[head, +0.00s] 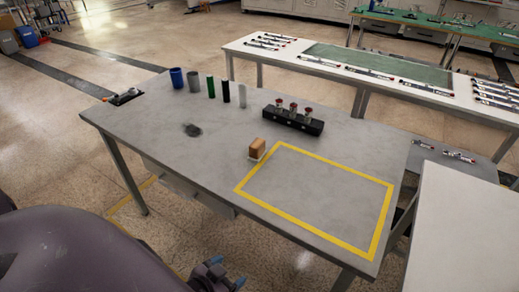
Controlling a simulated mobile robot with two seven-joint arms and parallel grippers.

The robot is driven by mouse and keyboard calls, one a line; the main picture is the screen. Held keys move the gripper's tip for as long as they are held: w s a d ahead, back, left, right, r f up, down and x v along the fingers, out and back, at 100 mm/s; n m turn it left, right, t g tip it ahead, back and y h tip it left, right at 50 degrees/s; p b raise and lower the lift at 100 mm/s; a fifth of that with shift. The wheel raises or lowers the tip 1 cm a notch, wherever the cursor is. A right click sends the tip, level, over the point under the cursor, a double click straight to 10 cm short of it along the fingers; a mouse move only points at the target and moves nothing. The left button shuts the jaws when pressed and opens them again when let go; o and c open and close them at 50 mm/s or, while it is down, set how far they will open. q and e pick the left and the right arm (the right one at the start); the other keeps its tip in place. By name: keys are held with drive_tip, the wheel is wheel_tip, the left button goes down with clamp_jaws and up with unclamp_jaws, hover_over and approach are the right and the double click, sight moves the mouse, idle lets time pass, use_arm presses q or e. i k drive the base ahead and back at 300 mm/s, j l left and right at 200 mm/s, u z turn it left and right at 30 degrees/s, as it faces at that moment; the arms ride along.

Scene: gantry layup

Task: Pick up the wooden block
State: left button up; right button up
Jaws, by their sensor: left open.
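The wooden block (257,148) is a small brown block standing upright on the grey table (155,115). It is at the upper left side of the yellow taped rectangle (318,157), at or just beside the tape line. My left gripper (228,272) shows at the bottom edge, partly cut off, with blue fingertips. It is open, with nothing visible in it. It appears in front of the table's near edge, well apart from the block. My right gripper is not in view.
A black holder (292,122) with several red-topped pieces stands behind the block. A blue cup (177,78), a grey cup (194,81) and upright cylinders stand along the back left. A dark patch (192,130) lies left of the block. The taped area is empty.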

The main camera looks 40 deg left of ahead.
sight(257, 149)
drive_tip(key=u, duration=1.15)
